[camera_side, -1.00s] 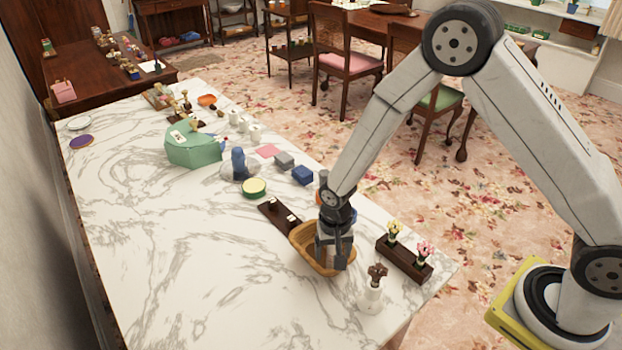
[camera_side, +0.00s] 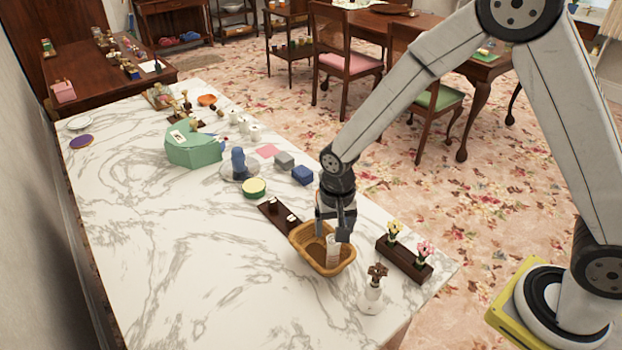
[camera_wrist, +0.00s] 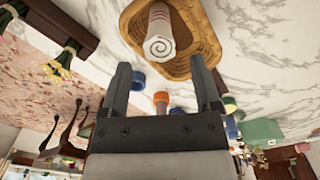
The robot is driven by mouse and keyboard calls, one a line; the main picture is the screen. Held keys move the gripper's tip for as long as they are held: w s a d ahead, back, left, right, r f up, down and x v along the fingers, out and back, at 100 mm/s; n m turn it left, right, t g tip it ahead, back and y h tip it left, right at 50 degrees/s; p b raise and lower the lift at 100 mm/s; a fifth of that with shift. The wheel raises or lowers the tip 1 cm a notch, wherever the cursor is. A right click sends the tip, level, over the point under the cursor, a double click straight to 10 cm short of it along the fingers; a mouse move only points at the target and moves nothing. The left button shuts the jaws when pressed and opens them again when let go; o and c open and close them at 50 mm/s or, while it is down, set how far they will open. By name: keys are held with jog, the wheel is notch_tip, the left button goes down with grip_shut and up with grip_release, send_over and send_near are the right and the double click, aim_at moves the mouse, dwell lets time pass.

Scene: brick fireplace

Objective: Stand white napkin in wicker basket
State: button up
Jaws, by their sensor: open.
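The white napkin (camera_side: 331,249) is a rolled cylinder standing in the wicker basket (camera_side: 306,261), near the basket's right inner side. In the wrist view the napkin (camera_wrist: 159,45) shows its spiral rolled end, with the basket's woven wall (camera_wrist: 205,38) around it. My gripper (camera_side: 335,233) is above the basket, just over the napkin's top. In the wrist view my gripper (camera_wrist: 166,76) has its two fingers wide apart with nothing held between them. The napkin's lower end is hidden inside the basket in the side view.
A dark wooden planter (camera_side: 404,259) with yellow and pink flowers stands right of the basket. A white vase (camera_side: 371,297) with a brown flower stands in front of it. A dark tray (camera_side: 279,215) lies behind the basket. The marble table (camera_side: 190,265) is clear on the left.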

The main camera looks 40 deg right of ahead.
jog(key=shift+r, duration=2.25)
jog(key=shift+s+d+r, duration=0.25)
jog(key=shift+d, duration=0.15)
jog(key=s+d+r+n+t, duration=0.2)
jog(key=s+d+r+n, duration=0.1)
jog(key=s+d+n, duration=0.3)
jog(key=shift+s+d+r+t, duration=0.25)
jog(key=shift+s+d, duration=1.1)
jog(key=shift+s, duration=0.85)
